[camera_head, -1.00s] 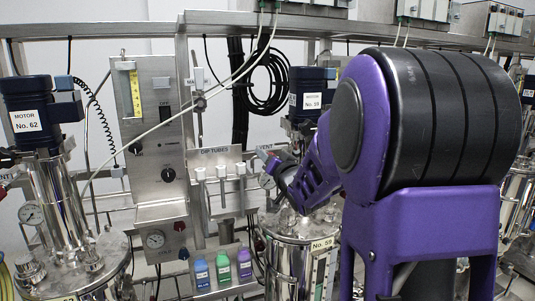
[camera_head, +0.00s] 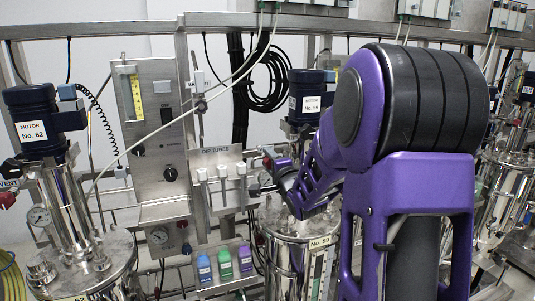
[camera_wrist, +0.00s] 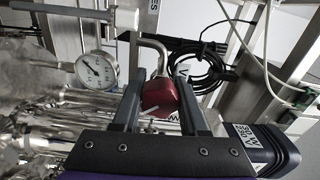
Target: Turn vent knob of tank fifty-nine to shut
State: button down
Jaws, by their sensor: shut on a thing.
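Tank fifty-nine (camera_head: 285,255) is a shiny steel vessel with a "No. 59" label, partly behind my purple arm. Its blue motor (camera_head: 305,88) stands above it. The red vent knob (camera_wrist: 160,100) shows in the wrist view, beside a bent steel pipe. My gripper (camera_wrist: 160,88) has one finger on each side of the knob and is shut on it. A white mark on the knob lies slanted. In the head view my gripper (camera_head: 275,165) is above the tank's top, small and partly hidden by my arm; how the knob is turned cannot be told there.
A pressure gauge (camera_wrist: 96,70) is left of the knob in the wrist view. Dip tubes (camera_head: 222,185) on a steel bracket stand left of my gripper. Blue, green and purple bottles (camera_head: 225,263) are below. Tank sixty-two (camera_head: 75,270) is at the left. Black cable (camera_head: 268,80) hangs behind.

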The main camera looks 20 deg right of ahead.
jog(key=m+p, duration=0.2)
jog(key=m, duration=0.2)
jog(key=shift+r+m, duration=0.15)
jog(key=shift+m, duration=0.15)
jog(key=shift+m+p, duration=0.3)
jog(key=shift+m, duration=1.6)
jog(key=shift+c, duration=2.2)
grip_release()
jog(key=shift+f, duration=0.2)
